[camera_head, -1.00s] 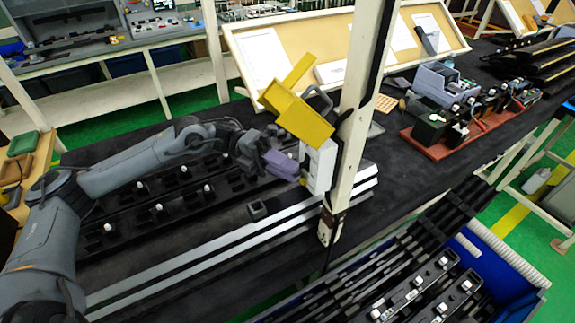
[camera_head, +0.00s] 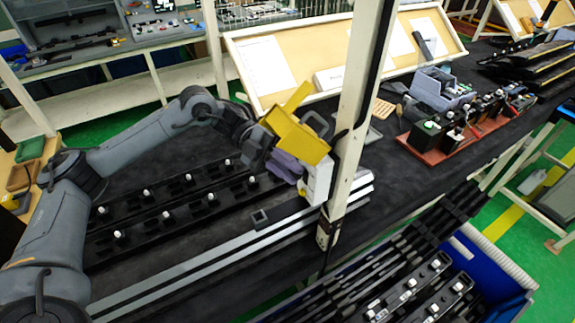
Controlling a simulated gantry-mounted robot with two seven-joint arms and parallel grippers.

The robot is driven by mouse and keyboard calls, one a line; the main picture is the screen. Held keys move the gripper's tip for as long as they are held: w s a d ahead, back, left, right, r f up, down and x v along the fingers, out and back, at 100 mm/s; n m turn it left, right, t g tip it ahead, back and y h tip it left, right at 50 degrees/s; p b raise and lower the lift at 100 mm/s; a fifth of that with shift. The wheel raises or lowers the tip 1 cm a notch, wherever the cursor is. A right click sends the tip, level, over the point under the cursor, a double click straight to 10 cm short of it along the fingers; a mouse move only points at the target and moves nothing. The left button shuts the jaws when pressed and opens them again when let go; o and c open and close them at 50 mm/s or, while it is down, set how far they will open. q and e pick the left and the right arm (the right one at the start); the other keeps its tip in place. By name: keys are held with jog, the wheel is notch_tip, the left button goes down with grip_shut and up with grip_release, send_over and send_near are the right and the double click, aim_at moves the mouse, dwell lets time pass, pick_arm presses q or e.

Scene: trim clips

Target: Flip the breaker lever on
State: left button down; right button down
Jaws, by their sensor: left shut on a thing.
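The breaker is a box on the white post, with a yellow cover (camera_head: 301,142) and a white lower body (camera_head: 319,183). A yellow flap (camera_head: 297,96) sticks up and right from the cover. My left gripper (camera_head: 290,168) is at the left side of the box, just below the yellow cover. Its purple-grey fingers are shut on what seems to be the breaker lever, which is mostly hidden by the fingers and the box. My right gripper is not in view.
The white post (camera_head: 352,115) stands in front of the black table. Black rails with white knobs (camera_head: 168,216) lie below my left arm. A red tray of parts (camera_head: 438,153) is to the right. A blue bin (camera_head: 480,262) of black strips is at the lower right.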

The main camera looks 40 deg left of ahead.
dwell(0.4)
pick_arm(q)
jog(key=c, duration=1.4)
grip_release()
jog(key=shift+c, duration=0.2)
jog(key=shift+a, duration=0.1)
